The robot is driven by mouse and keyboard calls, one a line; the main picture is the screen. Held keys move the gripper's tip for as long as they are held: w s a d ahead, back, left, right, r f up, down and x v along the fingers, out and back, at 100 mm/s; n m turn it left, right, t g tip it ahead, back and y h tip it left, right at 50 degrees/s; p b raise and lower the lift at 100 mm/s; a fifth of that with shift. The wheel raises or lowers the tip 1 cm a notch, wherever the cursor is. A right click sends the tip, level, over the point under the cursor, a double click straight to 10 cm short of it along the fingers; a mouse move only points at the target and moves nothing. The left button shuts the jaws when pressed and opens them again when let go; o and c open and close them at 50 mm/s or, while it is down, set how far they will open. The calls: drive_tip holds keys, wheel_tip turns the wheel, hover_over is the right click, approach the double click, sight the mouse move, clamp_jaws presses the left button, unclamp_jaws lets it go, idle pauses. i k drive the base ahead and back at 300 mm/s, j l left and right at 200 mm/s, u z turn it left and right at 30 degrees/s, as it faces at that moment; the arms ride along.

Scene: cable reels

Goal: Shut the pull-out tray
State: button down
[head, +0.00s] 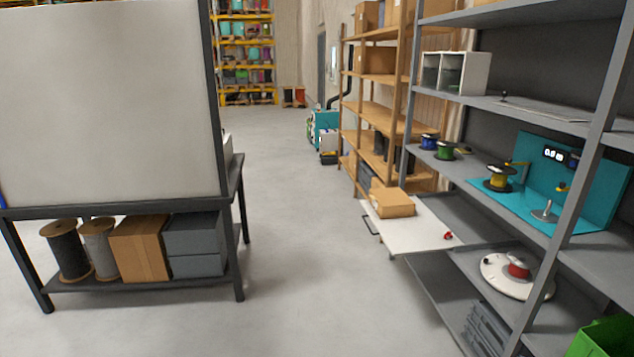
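The pull-out tray (416,238) is a white panel that sticks out from the grey shelf rack on the right, at mid height. It stands out into the aisle. A dark handle (370,225) is on its left edge. A cardboard box (393,202) lies on its far part, and a small red item (448,236) lies near its right side. My gripper does not show in the head view.
The grey rack (584,175) holds a teal station (590,190), small spools and a white disc (505,275) with a red top. A dark-framed bench (120,208) stands left. Open grey floor (300,200) lies between them.

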sight(424, 232)
drive_tip(key=i, duration=1.75)
drive_tip(key=i+z, duration=0.15)
drive_tip(key=i, duration=0.35)
drive_tip(key=i+j+z, duration=0.15)
drive_tip(key=i, duration=0.35)
drive_tip(key=i+j+z, duration=0.15)
drive_tip(key=i, duration=0.3)
